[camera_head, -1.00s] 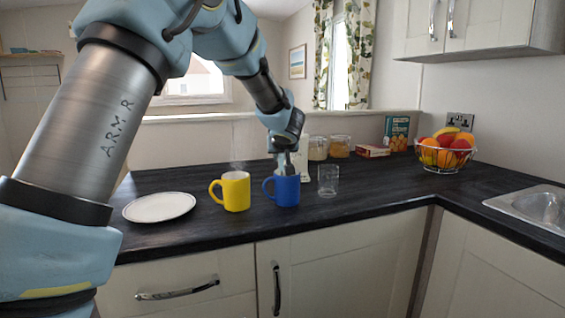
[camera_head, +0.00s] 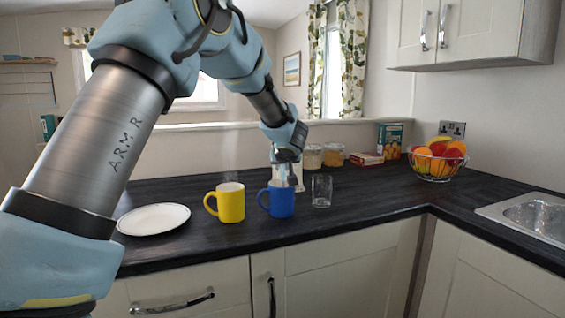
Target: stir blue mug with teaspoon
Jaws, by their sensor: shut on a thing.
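The blue mug (camera_head: 280,202) stands upright on the dark worktop, its handle to the left. My gripper (camera_head: 283,178) is directly above the mug's mouth, pointing down, with its fingertips close to the rim. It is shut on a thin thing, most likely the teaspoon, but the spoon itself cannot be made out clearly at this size. The inside of the mug is hidden from this view.
A steaming yellow mug (camera_head: 230,204) stands close on the left, and a clear glass (camera_head: 321,191) close on the right. A white plate (camera_head: 153,219) lies further left. Jars (camera_head: 333,155), a fruit basket (camera_head: 437,162) and a sink (camera_head: 535,215) are behind and right.

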